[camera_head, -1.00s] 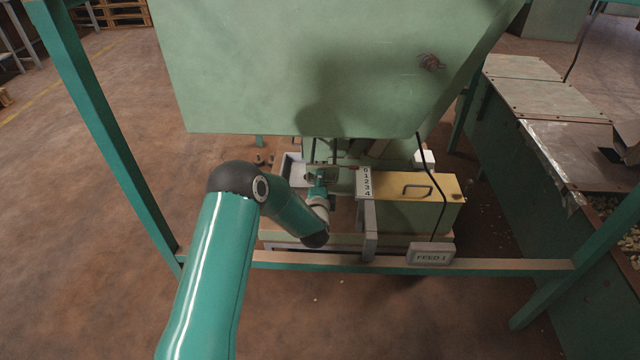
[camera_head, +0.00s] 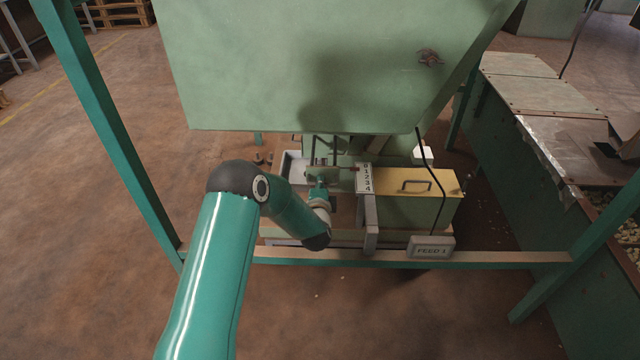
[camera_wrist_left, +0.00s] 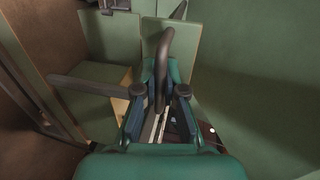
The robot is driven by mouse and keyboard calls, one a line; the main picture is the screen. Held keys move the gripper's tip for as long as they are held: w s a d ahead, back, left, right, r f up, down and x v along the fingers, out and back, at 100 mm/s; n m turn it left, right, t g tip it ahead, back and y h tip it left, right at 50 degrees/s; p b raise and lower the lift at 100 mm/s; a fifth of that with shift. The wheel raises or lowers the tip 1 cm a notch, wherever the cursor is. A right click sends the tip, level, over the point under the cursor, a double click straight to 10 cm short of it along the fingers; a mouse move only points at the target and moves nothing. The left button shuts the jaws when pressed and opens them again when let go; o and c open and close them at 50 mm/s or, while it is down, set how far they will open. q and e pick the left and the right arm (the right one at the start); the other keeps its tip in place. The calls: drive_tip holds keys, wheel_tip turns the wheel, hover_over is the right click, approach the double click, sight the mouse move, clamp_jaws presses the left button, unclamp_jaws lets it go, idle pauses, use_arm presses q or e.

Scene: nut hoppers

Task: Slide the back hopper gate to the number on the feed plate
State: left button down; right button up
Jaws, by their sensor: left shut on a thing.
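My left gripper (camera_head: 320,182) is under the green hopper (camera_head: 330,65), left of the number scale. In the left wrist view its two fingers (camera_wrist_left: 160,97) are shut on a dark curved handle (camera_wrist_left: 165,45). A flat green plate (camera_wrist_left: 182,42) stands behind that handle; it looks like part of the gate. In the head view the gate (camera_head: 325,172) is small and partly hidden by my gripper and the hopper. The white scale (camera_head: 364,178) reads 0 to 4, with 0 at the far end. The feed plate (camera_head: 430,247) appears to read FEED 1. My right gripper is out of view.
A yellow-topped box (camera_head: 412,182) with a dark handle stands right of the scale. A green frame bar (camera_head: 470,260) crosses in front, with a frame leg (camera_head: 110,140) at the left. A black cable (camera_head: 435,195) hangs down to the feed plate. Machinery (camera_head: 560,120) stands at the right.

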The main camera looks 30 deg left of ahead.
use_arm(q)
drive_tip(key=c, duration=1.3)
unclamp_jaws()
drive_tip(key=shift+f, duration=0.2)
drive_tip(key=shift+o, duration=0.2)
drive_tip(key=shift+r, duration=0.1)
drive_tip(key=v, duration=1.2)
drive_tip(key=shift+d, duration=0.15)
